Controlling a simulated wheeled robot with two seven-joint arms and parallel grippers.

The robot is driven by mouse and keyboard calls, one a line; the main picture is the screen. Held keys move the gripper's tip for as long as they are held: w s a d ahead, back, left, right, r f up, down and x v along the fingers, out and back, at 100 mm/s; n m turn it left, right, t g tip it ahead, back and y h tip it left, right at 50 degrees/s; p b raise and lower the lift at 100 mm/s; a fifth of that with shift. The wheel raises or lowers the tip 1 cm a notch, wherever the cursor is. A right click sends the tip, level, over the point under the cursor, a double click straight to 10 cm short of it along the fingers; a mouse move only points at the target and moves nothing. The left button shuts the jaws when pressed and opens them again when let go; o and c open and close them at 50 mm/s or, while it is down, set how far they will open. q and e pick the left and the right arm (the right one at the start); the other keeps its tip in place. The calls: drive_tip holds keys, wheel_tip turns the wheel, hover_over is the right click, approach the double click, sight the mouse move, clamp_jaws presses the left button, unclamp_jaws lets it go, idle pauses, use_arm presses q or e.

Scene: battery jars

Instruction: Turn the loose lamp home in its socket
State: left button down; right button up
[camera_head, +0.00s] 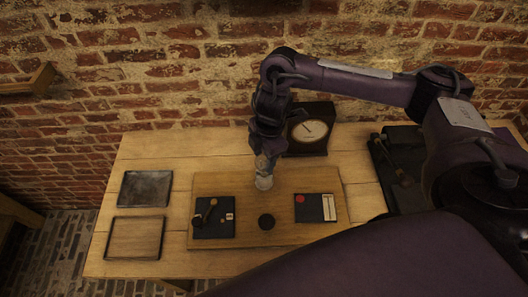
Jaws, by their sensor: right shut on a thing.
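A pale, rounded lamp (263,182) stands at the back middle of the wooden board (250,240). My right gripper (264,166) comes down from above and is shut on the lamp's top. The lamp's socket is hidden or too small to make out beneath it. My left gripper is not in view.
A dial box (309,129) stands behind. Two trays, one dark (145,188) and one wooden (134,238), lie left. A dark case (398,165) lies right.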

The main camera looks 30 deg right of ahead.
drive_tip(key=shift+r+m+t+p, duration=0.15)
drive_tip(key=shift+m+t+p, duration=0.15)
drive_tip(key=shift+m+p, duration=2.1)
drive_tip(key=shift+p, duration=0.3)
drive_tip(key=shift+m+p, duration=1.4)
drive_tip(key=shift+p, duration=0.25)
drive_tip(key=shift+m, duration=0.4)
drive_tip(key=m, duration=0.3)
drive_tip(key=shift+t+h, duration=0.3)
